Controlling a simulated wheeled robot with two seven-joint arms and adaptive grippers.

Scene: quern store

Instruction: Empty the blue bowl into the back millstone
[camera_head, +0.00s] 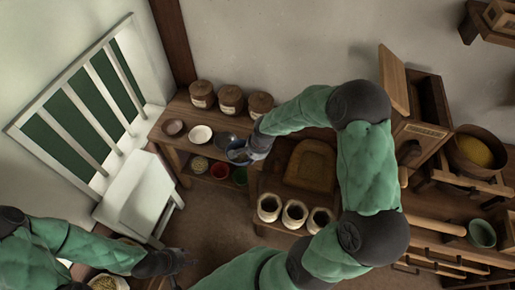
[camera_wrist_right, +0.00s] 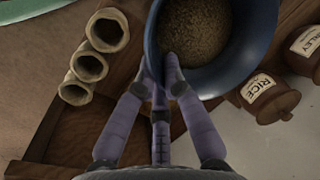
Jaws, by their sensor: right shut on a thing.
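My right gripper (camera_head: 250,149) is shut on the rim of the blue bowl (camera_head: 236,154), at the right end of the wooden shelf bench. In the right wrist view, the fingers (camera_wrist_right: 171,72) pinch the rim of the blue bowl (camera_wrist_right: 158,38), and brown grain (camera_wrist_right: 195,28) lies inside it. The bowl's underside is hidden, so I cannot tell whether it touches the bench. My left gripper (camera_head: 182,261) is low at the left, away from the bowl; its jaws are too small to read. I cannot make out the back millstone in either view.
Lidded jars (camera_head: 231,99) line the back of the bench (camera_head: 183,110). Open sacks (camera_head: 294,213) stand below a wooden tray (camera_head: 311,164). A white chair-like piece (camera_head: 137,194) is at the left.

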